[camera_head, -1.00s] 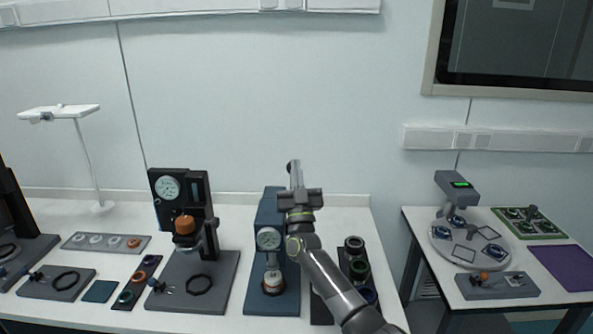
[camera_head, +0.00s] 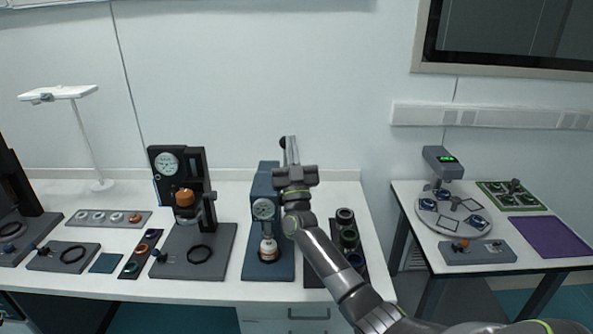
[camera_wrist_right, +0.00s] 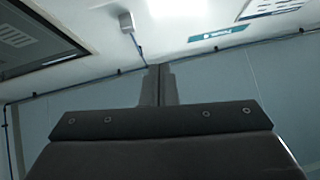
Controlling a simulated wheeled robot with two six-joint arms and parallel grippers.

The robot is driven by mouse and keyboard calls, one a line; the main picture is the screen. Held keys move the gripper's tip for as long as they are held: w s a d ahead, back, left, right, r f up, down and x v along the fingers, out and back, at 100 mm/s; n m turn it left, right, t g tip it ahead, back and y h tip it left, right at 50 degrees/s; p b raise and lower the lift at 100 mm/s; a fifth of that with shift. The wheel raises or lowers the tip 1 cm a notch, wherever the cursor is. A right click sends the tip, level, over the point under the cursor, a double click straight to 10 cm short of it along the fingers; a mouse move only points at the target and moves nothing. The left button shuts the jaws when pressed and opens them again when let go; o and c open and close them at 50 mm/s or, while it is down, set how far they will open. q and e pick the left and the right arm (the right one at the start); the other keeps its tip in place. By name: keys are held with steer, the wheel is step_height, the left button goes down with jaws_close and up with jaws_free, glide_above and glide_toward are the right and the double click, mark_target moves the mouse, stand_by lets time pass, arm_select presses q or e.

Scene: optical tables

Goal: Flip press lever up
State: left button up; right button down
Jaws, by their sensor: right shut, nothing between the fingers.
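The blue press (camera_head: 259,183) stands on the white table with a round dial gauge on its front and a white and orange piece on its base. A black knob (camera_head: 283,143), which looks like its lever's end, shows high above the press, just left of my right fingertips. My right gripper (camera_head: 291,148) points up, shut and empty, just right of the press column. Its closed fingers also show in the right wrist view (camera_wrist_right: 158,85). Whether they touch the lever is unclear; the lever's shaft is mostly hidden behind the gripper. My left gripper is out of view.
A black press (camera_head: 207,181) with a gauge stands to the left. A dark tray of rings (camera_head: 345,215) lies right of the blue press, partly behind my arm. A second table (camera_head: 400,196) stands at the right across a gap. The wall is behind.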

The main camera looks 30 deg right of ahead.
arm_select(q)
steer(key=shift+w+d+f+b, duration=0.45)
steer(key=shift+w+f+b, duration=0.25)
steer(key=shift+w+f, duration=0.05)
arm_select(e)
steer(key=s+a+f, duration=0.2)
steer(key=s+f, duration=0.1)
steer(key=s, duration=0.3)
steer(key=shift+a, duration=0.3)
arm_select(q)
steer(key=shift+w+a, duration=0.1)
